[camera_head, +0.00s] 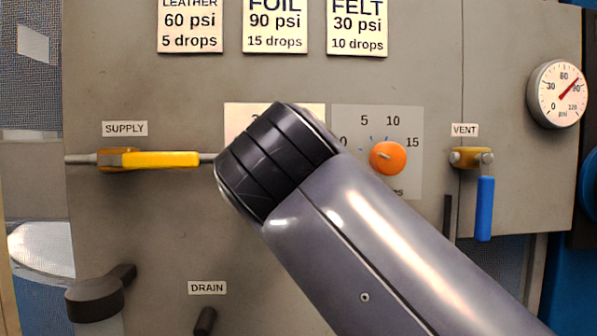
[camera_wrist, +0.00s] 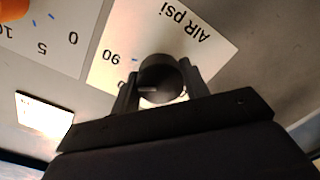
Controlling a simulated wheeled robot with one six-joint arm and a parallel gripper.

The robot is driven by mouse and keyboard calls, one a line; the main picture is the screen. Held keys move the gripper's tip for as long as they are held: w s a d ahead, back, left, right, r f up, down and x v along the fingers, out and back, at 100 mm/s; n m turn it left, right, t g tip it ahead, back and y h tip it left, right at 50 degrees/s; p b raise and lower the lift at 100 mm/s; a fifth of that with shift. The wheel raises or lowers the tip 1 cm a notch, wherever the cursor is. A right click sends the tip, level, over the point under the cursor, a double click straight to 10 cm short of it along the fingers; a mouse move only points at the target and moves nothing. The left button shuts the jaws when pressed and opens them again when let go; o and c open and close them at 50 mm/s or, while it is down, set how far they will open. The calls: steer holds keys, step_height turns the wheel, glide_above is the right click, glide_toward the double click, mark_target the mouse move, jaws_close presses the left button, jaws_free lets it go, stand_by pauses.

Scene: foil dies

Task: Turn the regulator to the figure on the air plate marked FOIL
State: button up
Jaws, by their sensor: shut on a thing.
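The regulator (camera_wrist: 160,78) is a dark round knob on the white AIR psi plate (camera_wrist: 178,38) in the wrist view. My gripper (camera_wrist: 161,88) is shut on it, one finger on each side. A pale mark on the knob points left in that view; the 90 figure is up and left of it, and I cannot tell the exact setting. In the head view my arm hides the knob and most of its plate (camera_head: 243,112). The FOIL plate (camera_head: 276,28) reads 90 psi, 15 drops. The gauge (camera_head: 556,105) needle points up-right, near 90.
An orange knob (camera_head: 388,158) on a 0 to 15 dial sits just right of my arm. The yellow SUPPLY handle (camera_head: 160,160) is at left. The VENT valve with a blue handle (camera_head: 485,205) is at right. LEATHER (camera_head: 190,28) and FELT (camera_head: 357,30) plates flank FOIL.

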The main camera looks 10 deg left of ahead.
steer(key=shift+f+m+b, duration=0.1)
steer(key=shift+m+b, duration=0.45)
steer(key=shift+m, duration=0.85)
steer(key=o, duration=1)
steer(key=b+v, duration=0.1)
steer(key=v, duration=1)
steer(key=shift+w, duration=0.2)
steer(key=shift+p+x, duration=0.45)
steer(key=shift+x, duration=4.85)
